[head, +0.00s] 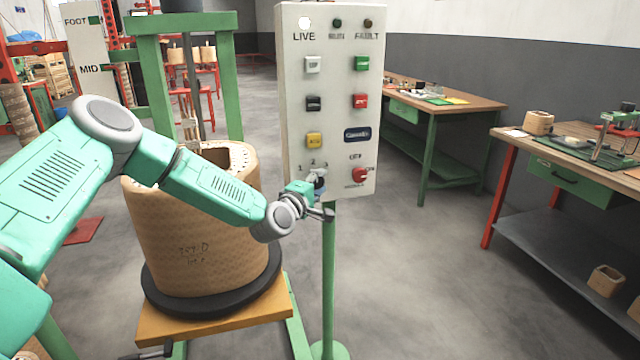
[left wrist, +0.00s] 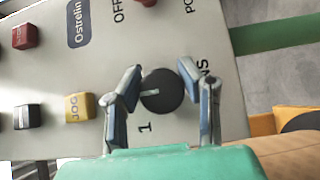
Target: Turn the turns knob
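The turns knob (left wrist: 168,101) is a dark round dial with a pale pointer mark, low on the white control panel (head: 290,100). In the left wrist view the pointer lies toward the left finger, and a "1" is printed just below the knob. My left gripper (left wrist: 168,95) is open, with one finger on each side of the knob. The left finger is close to its rim; a gap shows at the right finger. I cannot tell contact. In the head view my left gripper (head: 318,200) is at the panel's lower left and mostly hides the knob.
The panel also carries coloured buttons, a red knob (head: 360,175) to the right, and a green post (head: 328,270) below. A large tan coil (head: 190,250) stands on a stand behind my left arm. Workbenches (head: 450,105) stand at right; the floor between is clear.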

